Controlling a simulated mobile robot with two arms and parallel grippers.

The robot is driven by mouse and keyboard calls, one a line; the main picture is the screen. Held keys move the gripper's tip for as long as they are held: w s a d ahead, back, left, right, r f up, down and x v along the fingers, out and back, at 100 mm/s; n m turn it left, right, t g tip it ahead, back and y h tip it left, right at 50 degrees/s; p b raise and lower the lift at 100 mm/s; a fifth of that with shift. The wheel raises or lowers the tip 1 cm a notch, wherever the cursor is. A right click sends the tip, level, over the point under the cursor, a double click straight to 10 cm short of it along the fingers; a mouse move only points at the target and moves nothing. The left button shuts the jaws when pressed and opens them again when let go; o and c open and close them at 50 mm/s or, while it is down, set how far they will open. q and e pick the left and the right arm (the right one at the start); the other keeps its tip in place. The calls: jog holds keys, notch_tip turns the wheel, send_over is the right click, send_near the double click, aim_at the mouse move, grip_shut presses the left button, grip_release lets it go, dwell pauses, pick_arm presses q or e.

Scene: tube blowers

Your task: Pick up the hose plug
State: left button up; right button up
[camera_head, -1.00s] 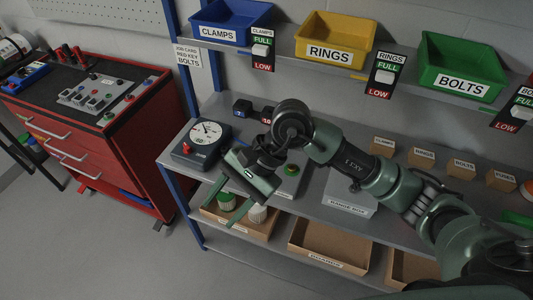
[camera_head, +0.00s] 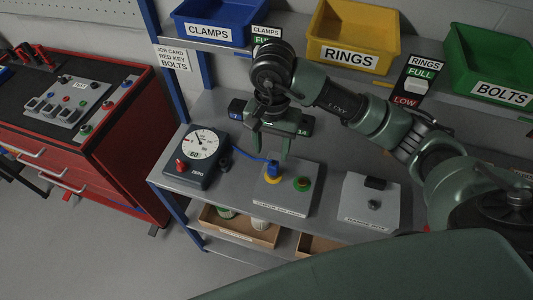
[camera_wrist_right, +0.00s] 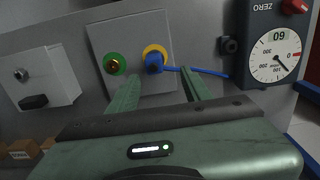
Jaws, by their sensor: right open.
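The hose plug (camera_head: 273,168) is blue and sits at the yellow-ringed port on a grey panel box (camera_head: 291,198). A thin blue hose (camera_head: 247,157) runs from it to the gauge (camera_head: 200,152). My right gripper (camera_head: 271,148) is open, fingers pointing down, above and just behind the plug in the head view. In the right wrist view the plug (camera_wrist_right: 153,64) shows just beyond and between the two fingertips (camera_wrist_right: 160,80), with no finger seen touching it. My left gripper is out of view.
A green-ringed port (camera_head: 302,183) is close beside the plug. Another grey box (camera_head: 370,202) stands to the right on the same shelf. Blue (camera_head: 222,32), yellow (camera_head: 348,40) and green bins are on the shelf above. A red tool cabinet (camera_head: 125,150) stands left.

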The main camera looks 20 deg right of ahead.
aim_at(273, 164)
jog(key=f, duration=0.1)
jog(key=s+f+p, duration=0.1)
jog(key=f, duration=0.1)
jog(key=shift+s+f+p, duration=0.3)
jog(key=shift+p, duration=0.1)
jog(key=f, duration=0.2)
jog(key=shift+w+f, duration=0.2)
jog(key=shift+f, duration=0.15)
jog(key=shift+f+p, duration=0.3)
jog(key=shift+f, duration=0.1)
grip_shut()
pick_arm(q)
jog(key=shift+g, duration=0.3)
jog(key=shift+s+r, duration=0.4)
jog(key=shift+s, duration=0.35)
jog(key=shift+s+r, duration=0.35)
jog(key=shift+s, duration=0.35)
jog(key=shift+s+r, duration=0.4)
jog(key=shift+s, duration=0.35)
pick_arm(e)
jog(key=shift+d+r, duration=0.1)
jog(key=shift+r, duration=0.05)
